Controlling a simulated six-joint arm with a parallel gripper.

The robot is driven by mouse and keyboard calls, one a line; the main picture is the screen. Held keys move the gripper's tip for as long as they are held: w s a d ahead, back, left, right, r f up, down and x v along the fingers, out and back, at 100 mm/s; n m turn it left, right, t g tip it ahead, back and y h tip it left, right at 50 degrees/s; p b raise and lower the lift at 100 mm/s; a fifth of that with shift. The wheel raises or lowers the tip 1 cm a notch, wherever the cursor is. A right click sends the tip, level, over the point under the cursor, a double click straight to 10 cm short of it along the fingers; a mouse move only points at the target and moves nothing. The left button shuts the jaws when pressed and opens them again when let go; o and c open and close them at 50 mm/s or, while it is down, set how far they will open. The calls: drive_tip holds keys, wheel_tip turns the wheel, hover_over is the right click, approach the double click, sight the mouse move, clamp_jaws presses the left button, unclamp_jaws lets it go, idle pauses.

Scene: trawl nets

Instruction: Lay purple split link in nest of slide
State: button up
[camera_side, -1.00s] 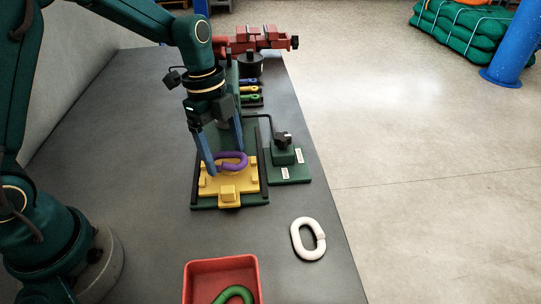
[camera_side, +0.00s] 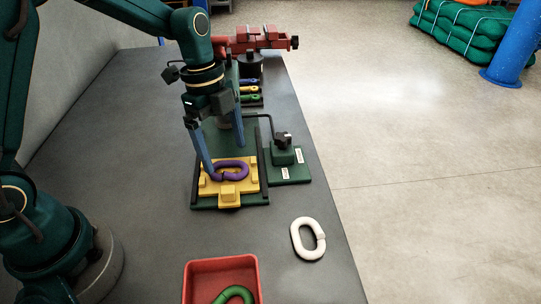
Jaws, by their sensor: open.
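The purple split link (camera_side: 232,172) lies on the yellow slide (camera_side: 229,190), in its middle among the raised yellow blocks. Whether it is fully seated in the nest is too small to tell. The slide sits on a green base with dark side rails (camera_side: 264,186). My gripper (camera_side: 227,160) is open, its two blue fingers apart. The left finger's tip is close to the link's left end, and the right finger is behind the link. I cannot tell if either finger touches it.
A white link (camera_side: 308,239) lies on the grey bench (camera_side: 150,200) at right. A red tray (camera_side: 222,262) holding a green link (camera_side: 235,295) stands at the front. A green block fixture (camera_side: 287,165) is right of the slide.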

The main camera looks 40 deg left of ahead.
sight(226, 170)
wheel_tip(226, 170, up, 9)
drive_tip(key=s+n+t+y, duration=0.1)
drive_tip(key=s+n+t, duration=0.4)
drive_tip(key=s+n, duration=0.9)
drive_tip(key=shift+a+r+n+t+y, duration=0.3)
drive_tip(key=shift+a+r+n+y, duration=0.1)
drive_tip(key=shift+n, duration=1.3)
drive_tip(key=shift+s, duration=0.1)
